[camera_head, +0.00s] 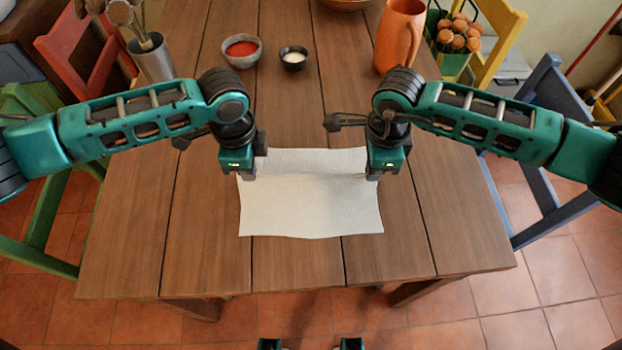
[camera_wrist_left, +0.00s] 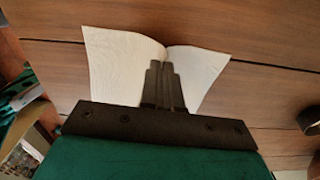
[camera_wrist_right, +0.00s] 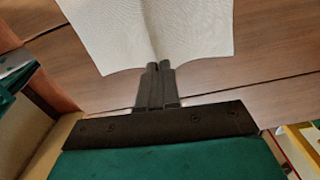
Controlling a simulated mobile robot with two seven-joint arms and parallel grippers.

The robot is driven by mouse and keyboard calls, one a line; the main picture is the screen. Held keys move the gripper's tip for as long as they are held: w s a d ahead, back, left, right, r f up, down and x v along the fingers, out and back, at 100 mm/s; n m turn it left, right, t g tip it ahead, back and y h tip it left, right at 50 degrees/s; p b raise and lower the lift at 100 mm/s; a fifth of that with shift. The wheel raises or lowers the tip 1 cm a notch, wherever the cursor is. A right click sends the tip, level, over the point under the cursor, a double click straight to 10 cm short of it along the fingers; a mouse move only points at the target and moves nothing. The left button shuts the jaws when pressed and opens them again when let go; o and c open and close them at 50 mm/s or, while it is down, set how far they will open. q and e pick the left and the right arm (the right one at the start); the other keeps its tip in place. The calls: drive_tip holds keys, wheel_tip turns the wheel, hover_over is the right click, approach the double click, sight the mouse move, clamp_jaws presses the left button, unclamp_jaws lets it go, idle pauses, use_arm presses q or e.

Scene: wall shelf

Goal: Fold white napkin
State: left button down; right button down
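The white napkin (camera_head: 310,210) lies on the wooden table in front of me, its near part flat. A crease runs across it between my two grippers, and a narrower strip shows beyond the crease. My left gripper (camera_head: 249,175) is shut on the napkin's left edge. In the left wrist view the napkin (camera_wrist_left: 125,65) bends at the fingertips (camera_wrist_left: 160,66). My right gripper (camera_head: 374,175) is shut on the right edge. In the right wrist view the napkin (camera_wrist_right: 195,30) dips to a pinched point at the fingertips (camera_wrist_right: 158,68). The fingers partly hide the cloth they hold.
A bowl of red contents (camera_head: 242,51), a small dark bowl (camera_head: 293,58) and an orange jug (camera_head: 399,36) stand toward the far side of the table. A metal vase (camera_head: 152,58) stands at far left. The table around the napkin's near side is clear.

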use_arm(q)
drive_tip(key=shift+r, duration=0.1)
use_arm(e)
drive_tip(key=shift+r, duration=0.1)
